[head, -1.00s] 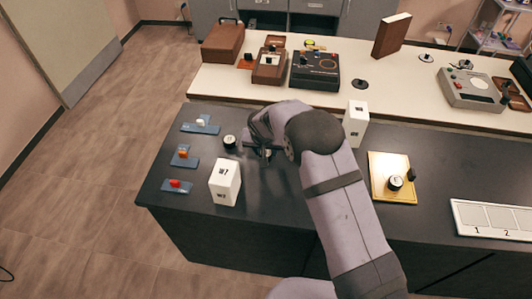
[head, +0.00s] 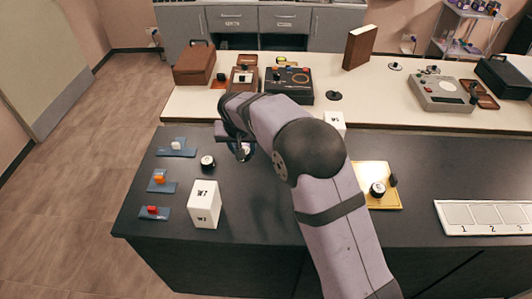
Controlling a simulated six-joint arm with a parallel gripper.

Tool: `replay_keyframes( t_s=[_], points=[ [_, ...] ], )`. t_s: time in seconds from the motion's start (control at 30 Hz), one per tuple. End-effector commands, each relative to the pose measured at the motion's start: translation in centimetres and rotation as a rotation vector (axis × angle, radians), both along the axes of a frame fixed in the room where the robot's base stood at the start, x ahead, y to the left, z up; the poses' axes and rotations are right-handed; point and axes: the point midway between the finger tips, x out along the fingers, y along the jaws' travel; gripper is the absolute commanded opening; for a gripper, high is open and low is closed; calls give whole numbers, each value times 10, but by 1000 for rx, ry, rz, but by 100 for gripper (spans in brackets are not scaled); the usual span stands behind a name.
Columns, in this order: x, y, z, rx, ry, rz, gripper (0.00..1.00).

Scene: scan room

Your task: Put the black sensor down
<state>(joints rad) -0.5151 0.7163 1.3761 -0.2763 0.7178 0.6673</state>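My gripper (head: 240,147) points down over the back left part of the dark table (head: 270,210). My own arm partly covers it, and its fingers are small and dark. A small pale and dark patch shows at the fingertips; I cannot tell whether it is a held sensor. A small black round piece with a white top (head: 208,162) stands on the table just left of the gripper, apart from it. A similar black round piece (head: 378,189) stands on the yellow tray (head: 365,170), with a small black piece (head: 393,180) at the tray's right edge.
Blue plates with a white switch (head: 177,146), an orange switch (head: 160,179) and a red switch (head: 153,211) line the left edge. A numbered white tray (head: 485,218) lies right. Devices stand on the back counter (head: 400,108).

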Motion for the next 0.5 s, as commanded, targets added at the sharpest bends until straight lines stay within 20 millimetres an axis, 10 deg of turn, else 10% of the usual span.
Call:
replay_keyframes(
  t_s=[0.5],
  points=[
    [1, 1, 55, 2, -5, 1, 14]
  ],
)
